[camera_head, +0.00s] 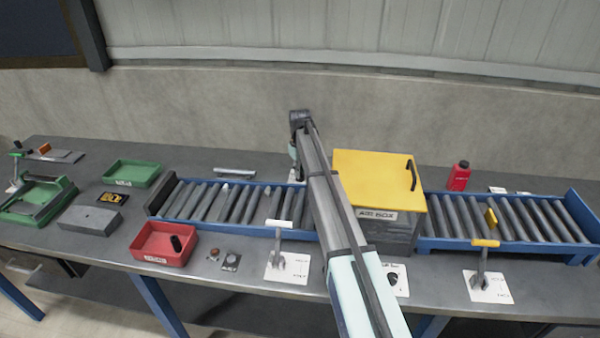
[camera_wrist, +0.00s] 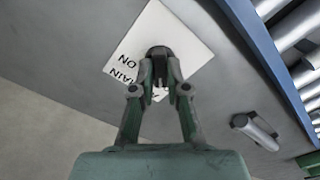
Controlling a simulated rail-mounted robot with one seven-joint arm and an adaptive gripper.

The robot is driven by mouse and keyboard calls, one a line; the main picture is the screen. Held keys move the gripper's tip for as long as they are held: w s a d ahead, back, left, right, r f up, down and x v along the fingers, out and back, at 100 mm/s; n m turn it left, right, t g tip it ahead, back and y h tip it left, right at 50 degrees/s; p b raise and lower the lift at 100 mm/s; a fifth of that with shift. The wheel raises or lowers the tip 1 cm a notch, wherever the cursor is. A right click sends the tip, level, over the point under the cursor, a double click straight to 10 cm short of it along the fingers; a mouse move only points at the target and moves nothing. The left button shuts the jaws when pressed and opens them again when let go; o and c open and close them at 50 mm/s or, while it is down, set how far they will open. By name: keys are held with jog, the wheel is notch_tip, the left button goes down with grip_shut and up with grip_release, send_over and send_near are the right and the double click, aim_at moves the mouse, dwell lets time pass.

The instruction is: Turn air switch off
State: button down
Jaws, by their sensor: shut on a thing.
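The switch under my gripper has a black knob (camera_wrist: 160,52) on a white plate (camera_wrist: 186,32) printed "MAIN" and "ON", which appears upside down in the wrist view. My gripper (camera_wrist: 161,84) is shut on this knob, with a finger on each side. The fingers and knob hide part of the plate and its lettering. In the head view, my gripper (camera_head: 295,165) points down behind the roller conveyor, and my arm hides the knob.
A metal bar (camera_head: 235,172) lies left of my gripper. The blue-framed roller conveyor (camera_head: 240,230) and the yellow-lidded air box (camera_head: 372,178) stand in front and to the right. A red bottle (camera_head: 459,176) stands farther right. Lever plates (camera_head: 279,278) line the front edge.

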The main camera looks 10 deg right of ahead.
jog(key=shift+n, duration=0.4)
jog(key=c, duration=1.2)
grip_release()
jog(key=shift+o, duration=0.2)
jog(key=shift+r, duration=0.1)
notch_tip(320, 180, up, 12)
